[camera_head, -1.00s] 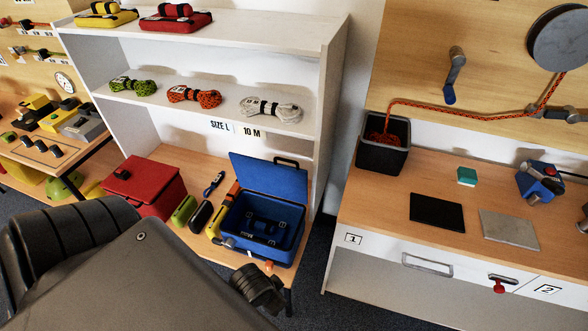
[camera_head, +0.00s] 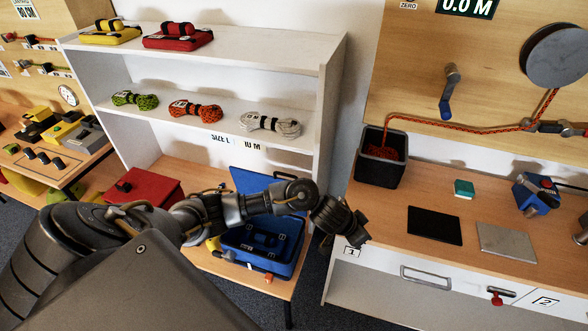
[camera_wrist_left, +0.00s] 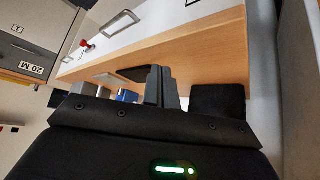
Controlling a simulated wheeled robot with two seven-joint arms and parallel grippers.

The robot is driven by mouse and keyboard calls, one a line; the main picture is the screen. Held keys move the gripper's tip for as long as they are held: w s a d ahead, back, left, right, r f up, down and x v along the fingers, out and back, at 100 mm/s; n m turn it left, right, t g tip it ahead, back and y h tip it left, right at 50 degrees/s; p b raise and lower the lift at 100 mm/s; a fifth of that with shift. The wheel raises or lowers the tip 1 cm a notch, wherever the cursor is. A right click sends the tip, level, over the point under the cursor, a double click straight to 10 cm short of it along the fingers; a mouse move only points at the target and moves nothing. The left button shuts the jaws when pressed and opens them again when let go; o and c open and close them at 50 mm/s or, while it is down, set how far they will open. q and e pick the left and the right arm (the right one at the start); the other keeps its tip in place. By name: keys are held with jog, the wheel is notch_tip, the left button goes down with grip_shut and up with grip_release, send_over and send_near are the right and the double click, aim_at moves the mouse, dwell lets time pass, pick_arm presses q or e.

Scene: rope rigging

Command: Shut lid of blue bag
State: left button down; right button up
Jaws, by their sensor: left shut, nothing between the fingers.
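The blue bag (camera_head: 288,268) stands on the low wooden bench in the head view. Its lid (camera_head: 243,180) is raised at the back, with the inside uncovered and dark items in it. My left arm crosses in front of the lid and hides part of it. My left gripper (camera_head: 361,240) is past the bag's right side, over the gap near the right workbench, shut and empty. In the left wrist view its fingers (camera_wrist_left: 162,86) are together, facing the workbench. The bag is not clearly visible there. My right gripper is not in view.
A red bag (camera_head: 142,187) sits left of the blue one, partly behind my arm. A shelf (camera_head: 200,70) with rope coils rises behind. The right workbench (camera_head: 385,205) holds a black rope bin (camera_head: 365,172), a black plate (camera_head: 435,226) and a grey plate (camera_head: 506,240).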

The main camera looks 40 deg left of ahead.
pick_arm(q)
jog(key=w+a+r+n+g+y, duration=0.1)
jog(key=w+a+r, duration=0.15)
jog(key=a, duration=0.25)
jog(key=w+a+r+n+y, duration=0.1)
jog(key=w+a, duration=0.3)
jog(key=a, duration=0.2)
jog(key=a+r+n+g+y, duration=0.15)
jog(key=a+r+n, duration=0.3)
jog(key=a, duration=0.45)
jog(key=a+r+n+g+y, duration=0.1)
jog(key=a+r+n+y, duration=0.3)
jog(key=a, duration=0.6)
jog(key=f, duration=0.2)
jog(key=f+h, duration=0.1)
jog(key=f, duration=0.2)
jog(key=s+f+m+h, duration=0.1)
jog(key=f, duration=0.2)
jog(key=shift+d, duration=0.35)
jog(key=shift+d, duration=0.1)
